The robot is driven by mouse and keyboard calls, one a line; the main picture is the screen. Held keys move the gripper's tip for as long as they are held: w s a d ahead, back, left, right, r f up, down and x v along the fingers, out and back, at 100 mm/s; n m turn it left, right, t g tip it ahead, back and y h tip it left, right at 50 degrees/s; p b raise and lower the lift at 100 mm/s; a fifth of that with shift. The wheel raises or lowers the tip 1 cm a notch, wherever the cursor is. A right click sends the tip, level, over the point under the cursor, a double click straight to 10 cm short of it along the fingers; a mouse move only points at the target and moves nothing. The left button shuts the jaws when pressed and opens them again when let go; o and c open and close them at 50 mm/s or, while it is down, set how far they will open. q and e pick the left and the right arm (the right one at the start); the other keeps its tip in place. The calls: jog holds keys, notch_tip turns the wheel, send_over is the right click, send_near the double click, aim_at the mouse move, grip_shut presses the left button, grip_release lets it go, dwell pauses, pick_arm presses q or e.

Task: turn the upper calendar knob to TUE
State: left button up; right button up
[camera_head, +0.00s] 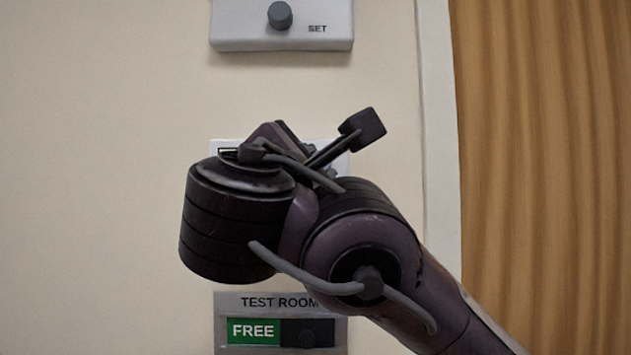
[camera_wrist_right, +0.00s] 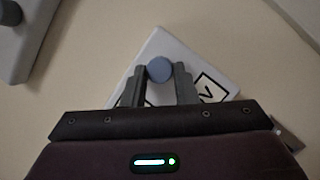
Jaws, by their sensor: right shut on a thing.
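In the right wrist view a round blue-grey knob (camera_wrist_right: 159,69) sits on a white panel (camera_wrist_right: 184,50). My right gripper (camera_wrist_right: 158,78) is shut on this knob, one finger on each side. A boxed mark like a V shows on the panel right of the fingers. I cannot read TUE or any other day word. In the head view my right wrist and forearm hide the gripper, the knob and most of the white panel (camera_head: 222,146). My left gripper is in neither view.
A grey box with a dark knob (camera_head: 280,15), marked SET, is on the wall above. Below is a TEST ROOM sign (camera_head: 240,302) with a green FREE field and a dark slider, partly covered by my arm. Wood panelling (camera_head: 545,150) stands at right; the left wall is bare.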

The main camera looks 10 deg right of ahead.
dwell(0.5)
jog(key=o, duration=1)
jog(key=b+v, duration=0.7)
jog(key=shift+s+a+b, duration=0.2)
jog(key=shift+s+b, duration=0.15)
